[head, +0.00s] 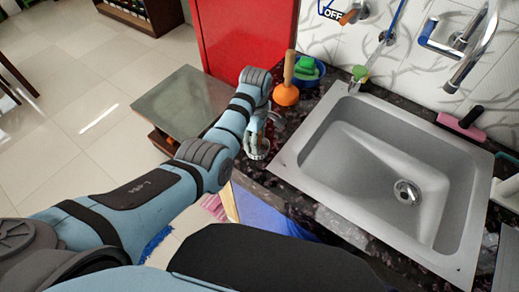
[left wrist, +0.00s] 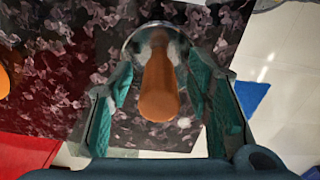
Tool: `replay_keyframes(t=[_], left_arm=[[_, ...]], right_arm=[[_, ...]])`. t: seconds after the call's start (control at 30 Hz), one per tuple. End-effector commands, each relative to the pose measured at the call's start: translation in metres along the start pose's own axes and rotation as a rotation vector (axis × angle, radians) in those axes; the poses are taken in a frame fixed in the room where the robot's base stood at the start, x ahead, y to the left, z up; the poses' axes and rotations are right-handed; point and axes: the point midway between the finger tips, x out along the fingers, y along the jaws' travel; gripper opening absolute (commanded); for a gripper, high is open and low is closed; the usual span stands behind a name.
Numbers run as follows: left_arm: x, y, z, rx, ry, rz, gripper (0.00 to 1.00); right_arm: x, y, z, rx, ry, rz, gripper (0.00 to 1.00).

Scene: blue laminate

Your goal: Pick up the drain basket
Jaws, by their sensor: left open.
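What looks like the drain basket, a round metallic piece with an orange-brown handle, shows in the left wrist view (left wrist: 158,92). It lies at the dark speckled counter, and in the head view (head: 257,153) it is small and partly hidden by my gripper. My left gripper (head: 264,139) is at the counter's left edge, left of the sink. Its teal fingers, also in the left wrist view (left wrist: 160,75), are open on either side of the handle. I cannot tell whether they touch it. My right gripper is not in view.
The grey sink (head: 345,150) with a round drain (head: 407,192) fills the counter's right side. An orange plunger (head: 286,92) and a blue bowl (head: 318,72) with a green item stand behind my gripper. A red cabinet (head: 245,35) stands behind. A low table (head: 180,100) is at left.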

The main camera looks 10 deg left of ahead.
Motion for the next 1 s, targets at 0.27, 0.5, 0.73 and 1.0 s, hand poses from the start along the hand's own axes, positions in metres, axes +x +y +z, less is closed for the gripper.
replay_keyframes(t=[0.27,0.5,0.73,1.0], left_arm=[[-0.005,0.002,0.001,0.003,0.0,0.003,0.28],[-0.005,0.001,0.001,0.003,0.0,0.003,0.0],[-0.006,0.001,0.001,0.003,0.001,0.003,0.0],[-0.024,0.001,0.001,0.002,0.001,0.003,0.0]], right_arm=[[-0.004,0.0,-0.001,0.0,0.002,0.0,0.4],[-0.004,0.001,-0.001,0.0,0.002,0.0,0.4],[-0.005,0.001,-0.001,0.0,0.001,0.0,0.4],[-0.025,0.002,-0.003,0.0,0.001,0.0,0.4]])
